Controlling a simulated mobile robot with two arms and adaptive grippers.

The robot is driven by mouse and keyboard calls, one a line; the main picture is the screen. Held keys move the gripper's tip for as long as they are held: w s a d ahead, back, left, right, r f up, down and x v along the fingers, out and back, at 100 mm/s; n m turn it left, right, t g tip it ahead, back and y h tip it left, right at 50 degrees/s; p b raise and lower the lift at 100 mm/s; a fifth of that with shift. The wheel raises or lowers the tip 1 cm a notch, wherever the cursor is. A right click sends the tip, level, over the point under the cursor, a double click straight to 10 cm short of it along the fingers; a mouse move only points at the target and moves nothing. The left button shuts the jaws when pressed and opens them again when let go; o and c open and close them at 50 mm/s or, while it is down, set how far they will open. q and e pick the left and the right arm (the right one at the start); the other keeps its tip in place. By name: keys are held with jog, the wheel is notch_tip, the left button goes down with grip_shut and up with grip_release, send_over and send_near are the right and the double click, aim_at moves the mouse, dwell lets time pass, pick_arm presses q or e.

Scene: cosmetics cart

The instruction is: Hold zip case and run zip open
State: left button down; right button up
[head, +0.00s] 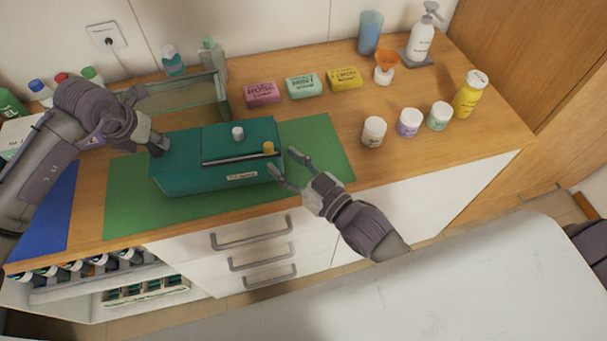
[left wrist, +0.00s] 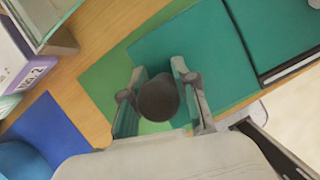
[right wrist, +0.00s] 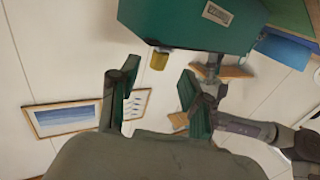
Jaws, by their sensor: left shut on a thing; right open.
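The teal zip case (head: 185,168) lies on the green mat (head: 125,205). A dark zip track runs along its top, with a yellow pull (head: 269,148) at the right end and a white knob (head: 238,133) behind the track. My left gripper (head: 158,146) is at the case's left end, shut on a dark round grip (left wrist: 158,98). My right gripper (head: 281,162) is open just right of the case, near the yellow pull. In the right wrist view the pull (right wrist: 159,60) shows ahead, between the spread fingers and apart from them. The case (right wrist: 190,22) is above it.
Several soap boxes (head: 302,86) stand behind the case. White jars (head: 373,132) and a yellow bottle (head: 468,95) stand to the right. A glass-sided tray (head: 180,98) is behind my left gripper. A blue mat (head: 48,212) lies left. The wooden counter between case and jars is clear.

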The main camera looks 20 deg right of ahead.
jog(key=v, duration=0.6)
pick_arm(q)
jog(key=c, duration=0.8)
grip_release()
